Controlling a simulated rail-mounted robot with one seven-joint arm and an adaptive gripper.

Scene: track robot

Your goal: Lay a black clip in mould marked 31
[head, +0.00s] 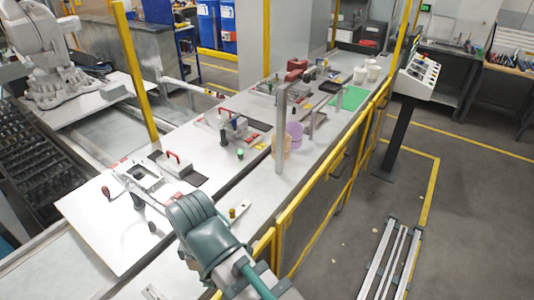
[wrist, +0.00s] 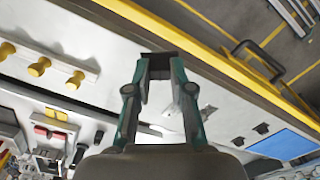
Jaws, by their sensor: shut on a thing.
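In the wrist view my gripper (wrist: 160,62) has its two green-grey fingers close together, shut on a small dark piece (wrist: 159,55) at the tips. It looks like a black clip, but its shape is mostly hidden by the fingers. It is held over the pale bench, near the yellow-edged side. In the head view my green arm is in the foreground and the fingers cannot be made out. A frame-like fixture (head: 145,175) with a dark opening sits on the white table at the left. No marking 31 can be read in either view.
A pale strip with yellow knobs (wrist: 39,66) lies beside my gripper. A yellow rail (head: 310,200) runs along the bench's right side. A grey post (head: 281,130), purple cup (head: 295,132) and green mat (head: 350,98) stand farther along. A blue panel (wrist: 284,145) lies lower right.

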